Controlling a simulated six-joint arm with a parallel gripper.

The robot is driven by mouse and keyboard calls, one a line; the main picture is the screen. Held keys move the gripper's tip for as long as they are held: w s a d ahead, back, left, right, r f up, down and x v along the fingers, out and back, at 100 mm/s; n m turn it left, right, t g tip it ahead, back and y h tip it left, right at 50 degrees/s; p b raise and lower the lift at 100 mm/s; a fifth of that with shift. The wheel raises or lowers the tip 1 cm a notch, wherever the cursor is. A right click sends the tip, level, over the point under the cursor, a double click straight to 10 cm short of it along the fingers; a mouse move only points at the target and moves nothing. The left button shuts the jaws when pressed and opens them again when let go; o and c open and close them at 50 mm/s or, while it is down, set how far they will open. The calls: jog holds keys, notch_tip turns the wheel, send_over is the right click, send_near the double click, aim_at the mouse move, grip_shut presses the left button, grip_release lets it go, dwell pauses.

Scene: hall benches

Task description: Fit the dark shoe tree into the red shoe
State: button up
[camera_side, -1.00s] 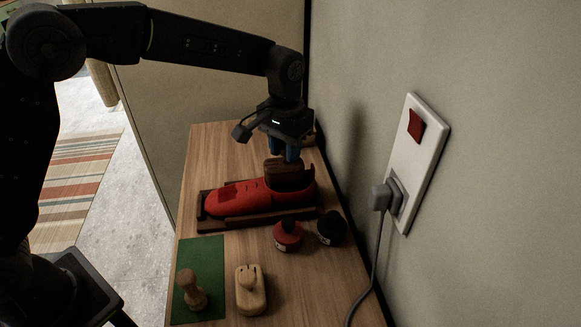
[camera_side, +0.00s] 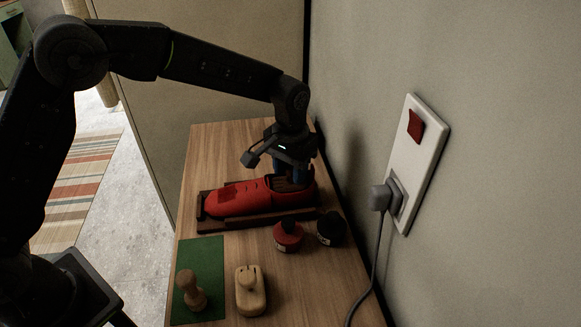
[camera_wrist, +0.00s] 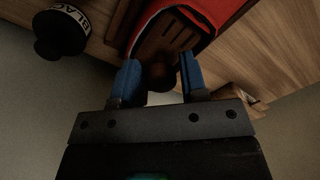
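The red shoe (camera_side: 240,195) lies in a dark wooden cradle (camera_side: 228,222), toe to the left. The dark shoe tree (camera_side: 286,184) sits low in the shoe's opening at the heel end. In the wrist view the slotted shoe tree (camera_wrist: 163,36) lies inside the red collar (camera_wrist: 208,16), with its round dark knob (camera_wrist: 161,77) toward me. My gripper (camera_side: 292,176) is right over the heel, fingers down. In the wrist view its blue fingers (camera_wrist: 160,72) stand on either side of the knob with narrow gaps, so it looks open. The tree's front part is hidden in the shoe.
A red-topped jar (camera_side: 288,236) and a black jar (camera_side: 331,228) stand close in front of the cradle. The wall with a plugged socket (camera_side: 410,165) is at right.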

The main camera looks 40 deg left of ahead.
aim_at(291, 168)
jog(key=shift+o, duration=1.4)
jog(key=shift+r, duration=0.1)
notch_tip(291, 168, up, 12)
jog(key=s+a+r+t, duration=0.1)
jog(key=s+a+r, duration=0.4)
jog(key=s, duration=0.1)
jog(key=s+a+f+t, duration=0.1)
jog(key=s+a, duration=0.3)
jog(key=s, duration=0.6)
jog(key=s+a+f+t, duration=0.2)
jog(key=s+a+t, duration=0.1)
jog(key=s, duration=0.8)
jog(key=shift+a+t, duration=0.3)
jog(key=shift+a, duration=0.3)
